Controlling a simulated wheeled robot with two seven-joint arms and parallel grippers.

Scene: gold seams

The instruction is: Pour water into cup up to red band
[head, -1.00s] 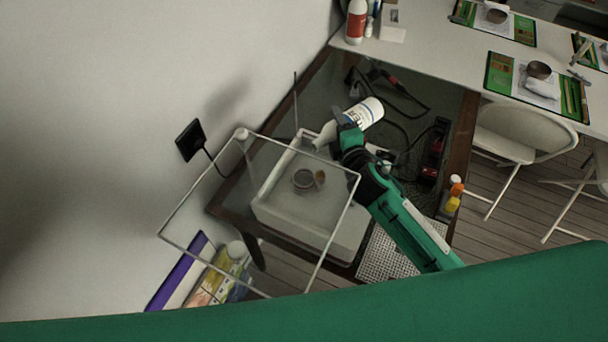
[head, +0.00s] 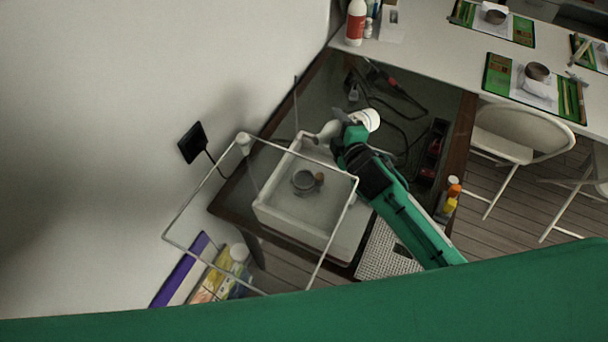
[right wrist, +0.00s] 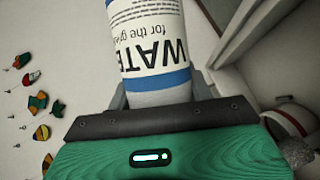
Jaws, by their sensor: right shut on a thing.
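My right gripper (head: 343,133) is shut on a white water bottle (head: 368,119). In the right wrist view the bottle (right wrist: 150,45) stands between the jaws, with "WATER" upside down on its label and a blue band. In the head view the bottle is held above the back right rim of a white basin (head: 342,236). A pale part (head: 323,133) shows left of the jaws; I cannot tell whether it is the bottle's spout. A small grey cup (head: 302,182) stands in the basin, apart from the bottle. No red band or water level can be made out. My left gripper is out of view.
A brown round item (head: 319,179) is beside the cup. Cables (head: 400,105) and a red-and-black rack (head: 433,150) lie right of the bottle. Small bottles (head: 451,196) stand at the table's right edge.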

